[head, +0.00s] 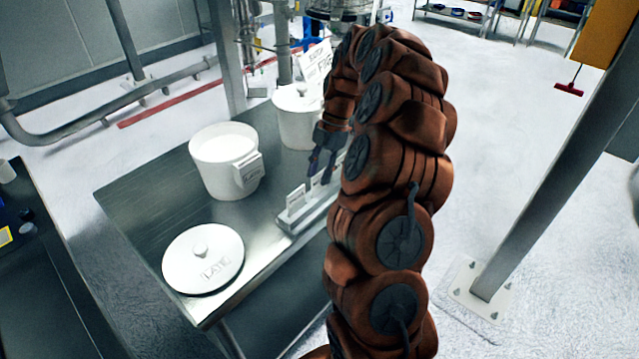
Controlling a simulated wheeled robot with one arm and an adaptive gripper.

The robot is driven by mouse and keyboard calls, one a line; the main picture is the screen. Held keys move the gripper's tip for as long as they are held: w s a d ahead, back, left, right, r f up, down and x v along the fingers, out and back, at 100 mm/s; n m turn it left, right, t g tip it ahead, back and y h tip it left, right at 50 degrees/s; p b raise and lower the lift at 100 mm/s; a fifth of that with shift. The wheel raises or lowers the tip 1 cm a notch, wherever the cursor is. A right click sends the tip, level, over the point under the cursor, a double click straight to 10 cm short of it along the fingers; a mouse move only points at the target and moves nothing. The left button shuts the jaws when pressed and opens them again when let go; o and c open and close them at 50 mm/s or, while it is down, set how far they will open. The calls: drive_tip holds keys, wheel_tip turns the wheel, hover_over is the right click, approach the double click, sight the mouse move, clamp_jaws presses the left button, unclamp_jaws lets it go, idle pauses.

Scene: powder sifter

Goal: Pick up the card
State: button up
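A grey holder (308,214) stands on the metal table, with several small white cards upright in it. The card (297,197) at its left end shows most clearly. Another labelled card (249,173) sits on the front of the white bucket. The frame does not settle which card is meant. My gripper (321,172) points down above and behind the holder, near its upright cards. Its two dark fingers are a little apart, and I see nothing between them. My orange arm hides the right end of the holder.
The open white bucket (224,160) holds white powder. A round white lid (203,259) lies at the table's front left. A second white container (297,117) stands behind, with a sign (316,65) above it. A metal post (560,150) rises at right. The bare table (150,190) shows at left.

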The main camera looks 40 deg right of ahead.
sight(317, 185)
drive_tip(key=shift+p+x, duration=0.75)
drive_tip(key=shift+x, duration=1.15)
drive_tip(key=shift+s, duration=0.1)
clamp_jaws()
